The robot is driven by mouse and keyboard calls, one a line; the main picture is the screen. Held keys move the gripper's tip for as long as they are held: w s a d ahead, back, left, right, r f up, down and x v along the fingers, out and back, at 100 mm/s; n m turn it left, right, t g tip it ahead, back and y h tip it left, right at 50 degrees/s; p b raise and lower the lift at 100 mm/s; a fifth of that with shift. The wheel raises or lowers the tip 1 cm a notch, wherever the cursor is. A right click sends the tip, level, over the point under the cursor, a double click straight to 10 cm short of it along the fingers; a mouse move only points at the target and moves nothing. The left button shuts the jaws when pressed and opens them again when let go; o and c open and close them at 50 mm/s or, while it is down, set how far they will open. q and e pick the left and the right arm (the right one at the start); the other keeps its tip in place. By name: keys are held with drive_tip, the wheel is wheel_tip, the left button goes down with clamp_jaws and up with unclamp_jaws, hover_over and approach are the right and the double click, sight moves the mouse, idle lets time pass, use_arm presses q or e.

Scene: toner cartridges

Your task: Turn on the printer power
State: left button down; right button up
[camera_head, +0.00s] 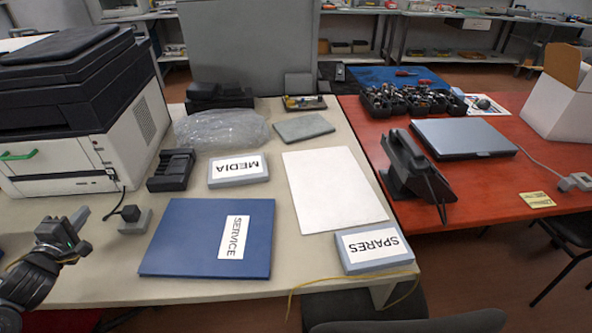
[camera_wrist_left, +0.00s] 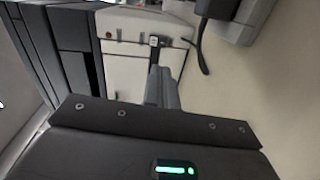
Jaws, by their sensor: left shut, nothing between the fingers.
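The printer (camera_head: 60,187) is a white and black machine at the left of the table, with a green handle on its front. In the left wrist view its white side panel (camera_wrist_left: 125,72) carries a small red spot (camera_wrist_left: 109,35) and a small dark fitting (camera_wrist_left: 155,41) with a thin cable. I cannot tell which of these is the power switch. My left gripper (camera_head: 82,215) is shut and empty, in front of the printer's lower right corner. In the left wrist view its grey fingertips (camera_wrist_left: 158,72) point toward the panel, just below the dark fitting; contact cannot be told. My right gripper is out of view.
A black block on a grey box (camera_head: 135,222) stands right of my left gripper, with a cable. A blue SERVICE folder (camera_head: 180,240), a MEDIA box (camera_head: 225,182) and a black tray (camera_head: 170,170) lie nearby. A yellow cable (camera_head: 340,282) runs along the table's front edge.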

sight(113, 178)
use_arm(q)
drive_tip(key=shift+a+f+n, duration=0.3)
drive_tip(key=shift+f+n, duration=0.2)
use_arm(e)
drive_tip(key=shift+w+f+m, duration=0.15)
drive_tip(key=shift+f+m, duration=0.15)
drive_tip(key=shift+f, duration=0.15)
use_arm(q)
drive_tip(key=shift+w+d+r, duration=0.1)
drive_tip(key=w, duration=0.4)
drive_tip(key=w+a+f+b, duration=0.1)
drive_tip(key=w, duration=0.8)
drive_tip(key=shift+w+a+f, duration=0.2)
drive_tip(key=shift+a+f, duration=0.05)
drive_tip(key=shift+f, duration=0.15)
drive_tip(key=shift+w, duration=0.2)
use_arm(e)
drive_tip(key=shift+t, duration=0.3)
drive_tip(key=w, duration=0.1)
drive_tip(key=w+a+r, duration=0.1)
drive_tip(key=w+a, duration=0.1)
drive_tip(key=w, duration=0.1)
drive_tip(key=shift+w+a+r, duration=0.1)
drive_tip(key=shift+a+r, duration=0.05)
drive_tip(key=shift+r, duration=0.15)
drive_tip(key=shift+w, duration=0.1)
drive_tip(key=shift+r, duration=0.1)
